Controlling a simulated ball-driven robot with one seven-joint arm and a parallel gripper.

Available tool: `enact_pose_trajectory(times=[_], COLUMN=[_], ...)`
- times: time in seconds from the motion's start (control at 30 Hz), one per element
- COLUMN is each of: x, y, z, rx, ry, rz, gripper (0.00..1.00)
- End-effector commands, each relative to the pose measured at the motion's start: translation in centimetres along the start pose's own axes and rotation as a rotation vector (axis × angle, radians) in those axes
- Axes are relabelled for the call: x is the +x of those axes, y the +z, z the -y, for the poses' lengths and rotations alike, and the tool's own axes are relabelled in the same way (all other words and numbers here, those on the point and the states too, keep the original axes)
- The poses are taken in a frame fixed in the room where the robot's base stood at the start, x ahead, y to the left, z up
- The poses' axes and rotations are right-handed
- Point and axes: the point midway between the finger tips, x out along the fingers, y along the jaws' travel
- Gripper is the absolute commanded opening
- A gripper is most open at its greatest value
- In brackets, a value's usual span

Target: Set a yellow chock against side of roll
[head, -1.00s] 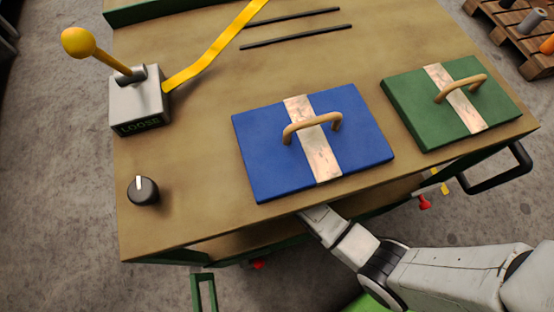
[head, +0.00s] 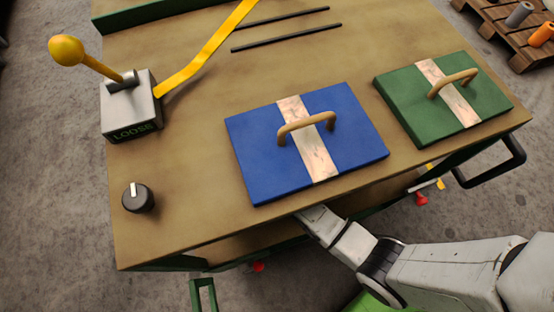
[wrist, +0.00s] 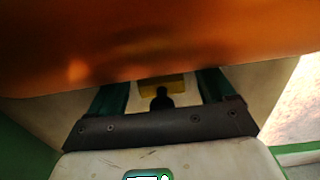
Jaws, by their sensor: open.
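In the wrist view, my gripper (wrist: 158,92) shows a dark crossbar and two teal fingers set apart, with nothing seen held between them. Beyond the gap is a yellow block-like patch (wrist: 160,85), possibly a chock, with a dark knob-shaped form in front of it. A large, smooth orange surface (wrist: 160,35) fills the top of that view, close to the fingers and hiding what lies behind; I cannot tell whether it is a roll. In the head view my arm reaches under the near edge of the cart top (head: 190,215), which hides my gripper.
On the cart top are a blue plate (head: 255,160) and a green plate (head: 405,95), both with handles, a lever box (head: 125,105) marked LOOSE, and a black knob (head: 138,198). A pallet (head: 490,30) with grey and orange cylinders stands at upper right. Red parts show below the cart.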

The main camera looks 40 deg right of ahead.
Motion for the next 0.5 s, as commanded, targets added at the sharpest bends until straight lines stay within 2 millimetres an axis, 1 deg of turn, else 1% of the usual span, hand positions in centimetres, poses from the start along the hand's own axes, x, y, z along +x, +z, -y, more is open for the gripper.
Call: enact_pose_trajectory(times=[0.13, 0.3, 0.4, 0.5], x=[-1.8, -4.7, -6.1, -7.1], y=[0.0, -0.1, -0.1, 0.0], z=[-0.1, -0.1, -0.1, -0.1], rx=[0.0, 0.0, 0.0, 0.0], ry=[0.003, 0.003, 0.003, 0.001], rz=[-0.001, -0.002, -0.001, -0.001], gripper=[0.82, 0.82, 0.82, 0.82])
